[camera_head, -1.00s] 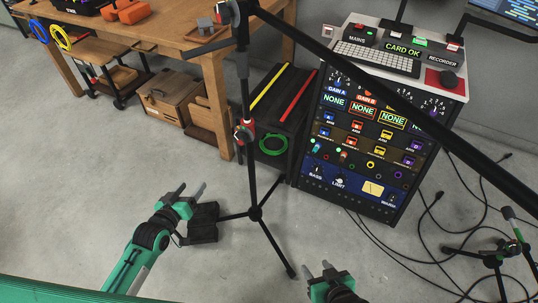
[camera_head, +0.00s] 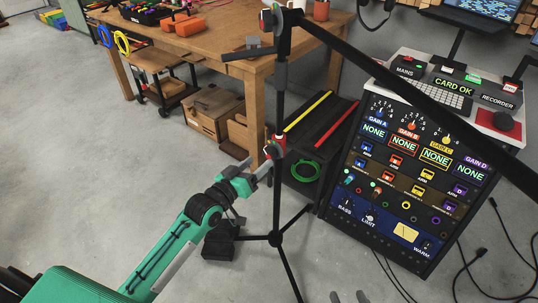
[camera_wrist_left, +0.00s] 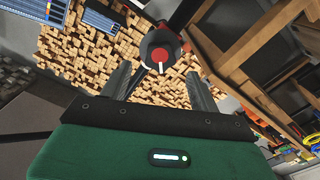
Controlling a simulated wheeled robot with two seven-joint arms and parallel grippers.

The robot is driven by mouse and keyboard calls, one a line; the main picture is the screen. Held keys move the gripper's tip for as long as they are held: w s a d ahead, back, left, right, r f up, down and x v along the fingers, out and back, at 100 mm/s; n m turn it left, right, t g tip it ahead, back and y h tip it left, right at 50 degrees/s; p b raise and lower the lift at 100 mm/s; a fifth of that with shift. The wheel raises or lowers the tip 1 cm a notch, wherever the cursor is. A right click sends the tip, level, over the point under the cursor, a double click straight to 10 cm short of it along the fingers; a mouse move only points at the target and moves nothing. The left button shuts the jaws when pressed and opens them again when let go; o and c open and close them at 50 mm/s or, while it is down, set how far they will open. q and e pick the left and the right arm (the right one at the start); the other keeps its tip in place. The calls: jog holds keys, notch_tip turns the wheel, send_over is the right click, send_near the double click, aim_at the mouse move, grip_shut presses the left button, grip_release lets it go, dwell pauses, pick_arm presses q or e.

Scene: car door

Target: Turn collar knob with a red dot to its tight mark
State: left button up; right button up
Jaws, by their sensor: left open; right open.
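The collar knob (camera_head: 274,148) is a small red-and-dark part midway up a black microphone stand (camera_head: 279,100). In the left wrist view the knob (camera_wrist_left: 161,56) is a dark round shape with a red face and a white line running down from its centre. My left gripper (camera_head: 263,166) is open close beside the collar, and its fingers partly overlap it in the head view. In the wrist view the knob shows between and beyond the fingertips, with no visible contact. My right gripper (camera_head: 349,297) is open; only its fingertips show at the bottom edge. I cannot make out a tight mark.
The stand's boom (camera_head: 400,85) slants across to the right. A rack of audio controls (camera_head: 400,185) stands to the right and a wooden workbench (camera_head: 215,50) behind left. A black block (camera_head: 218,240) lies by the stand's legs. Cables lie on the right floor.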

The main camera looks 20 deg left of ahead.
aim_at(267, 155)
pick_arm(q)
jog(key=x, duration=0.5)
jog(key=shift+b, duration=0.35)
jog(key=shift+w+d, duration=0.25)
jog(key=shift+w, duration=0.3)
pick_arm(e)
jog(key=shift+w+a+r+t, duration=0.15)
jog(key=shift+w+r+t, duration=0.1)
jog(key=shift+r+t, duration=0.25)
jog(key=shift+w+a+r+t, duration=0.1)
jog(key=shift+w+r+t, duration=0.15)
jog(key=shift+r+t, duration=0.25)
pick_arm(q)
jog(key=shift+c, duration=0.4)
